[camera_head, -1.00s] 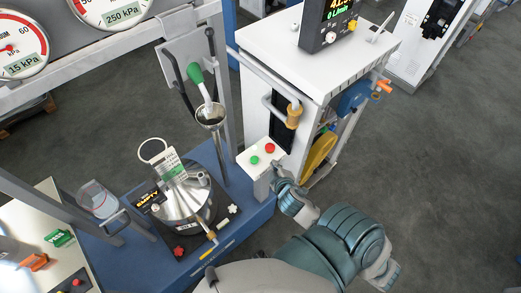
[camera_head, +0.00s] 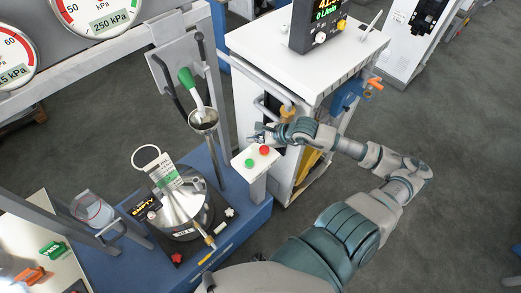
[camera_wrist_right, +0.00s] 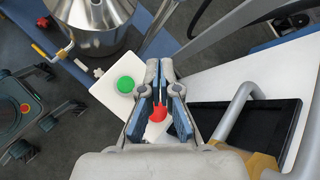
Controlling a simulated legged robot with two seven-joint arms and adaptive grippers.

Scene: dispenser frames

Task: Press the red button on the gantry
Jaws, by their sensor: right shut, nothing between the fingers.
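The red button (camera_head: 265,150) sits on top of a white button box (camera_head: 257,180), beside a green button (camera_head: 249,162). My right gripper (camera_head: 257,137) is shut and empty, just above and behind the red button in the head view. In the right wrist view, the red button (camera_wrist_right: 158,113) shows between and beyond the fingers of the right gripper (camera_wrist_right: 160,78), partly covered by them. The green button (camera_wrist_right: 126,84) lies left of the fingers there. A gap to the red button seems to remain, but its size is hard to judge. My left gripper is not in view.
A white cabinet (camera_head: 310,60) with a display stands behind the button box, close to my right arm. A steel vessel (camera_head: 180,205) on the blue base and a grey post (camera_head: 218,90) with a funnel (camera_head: 203,119) stand to the left.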

